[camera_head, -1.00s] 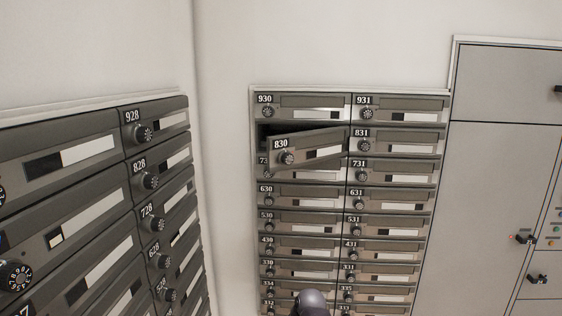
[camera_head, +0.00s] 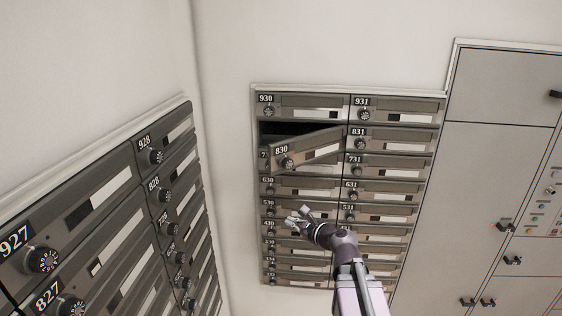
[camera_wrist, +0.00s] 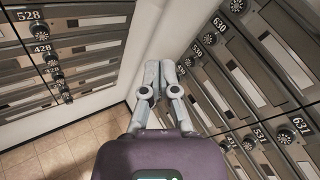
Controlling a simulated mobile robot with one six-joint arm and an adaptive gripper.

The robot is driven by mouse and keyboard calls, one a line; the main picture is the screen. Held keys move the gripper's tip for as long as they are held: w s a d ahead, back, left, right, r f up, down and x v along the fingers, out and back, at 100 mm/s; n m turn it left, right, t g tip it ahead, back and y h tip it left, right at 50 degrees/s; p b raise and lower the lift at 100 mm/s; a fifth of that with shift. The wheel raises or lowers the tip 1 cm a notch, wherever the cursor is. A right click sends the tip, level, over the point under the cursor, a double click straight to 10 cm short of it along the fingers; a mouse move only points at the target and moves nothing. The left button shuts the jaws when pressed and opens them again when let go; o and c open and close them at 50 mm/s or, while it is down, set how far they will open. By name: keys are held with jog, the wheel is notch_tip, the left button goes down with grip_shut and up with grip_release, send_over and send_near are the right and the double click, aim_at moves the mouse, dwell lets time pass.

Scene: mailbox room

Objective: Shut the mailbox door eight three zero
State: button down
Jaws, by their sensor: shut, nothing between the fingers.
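The mailbox door 830 (camera_head: 305,149) stands partly open in the head view. It is hinged on its right side, and its left end swings out toward me. A dark gap shows above and behind it, and it partly covers the 730 door below. Its dial (camera_head: 288,162) faces me. My gripper (camera_head: 294,218) is below door 830, in front of the 530 and 430 rows, and apart from the door. In the wrist view my gripper (camera_wrist: 162,68) has its fingers together, with nothing between them. Door 830 is not seen in the wrist view.
Closed mailbox doors surround 830, including 930 (camera_head: 303,107) above and 831 (camera_head: 392,140) to the right. Another mailbox bank (camera_head: 110,220) stands at the left. Grey cabinets (camera_head: 493,175) are at the right. Tiled floor (camera_wrist: 75,150) shows in the wrist view.

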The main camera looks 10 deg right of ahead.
aim_at(277, 172)
jog(key=w+d+r+m+t+h+p, duration=0.1)
jog(key=d+r+m+t+p, duration=0.2)
jog(key=d+r+m, duration=0.2)
notch_tip(277, 172, up, 4)
jog(key=shift+w+f+m+h, duration=0.25)
jog(key=shift+m+h, duration=0.05)
jog(key=shift+m, duration=0.8)
jog(key=shift+w, duration=0.1)
jog(key=x, duration=1.3)
jog(key=shift+w+a+r, duration=0.15)
jog(key=shift+w+r, duration=0.05)
jog(key=shift+w, duration=0.2)
jog(key=shift+w, duration=0.1)
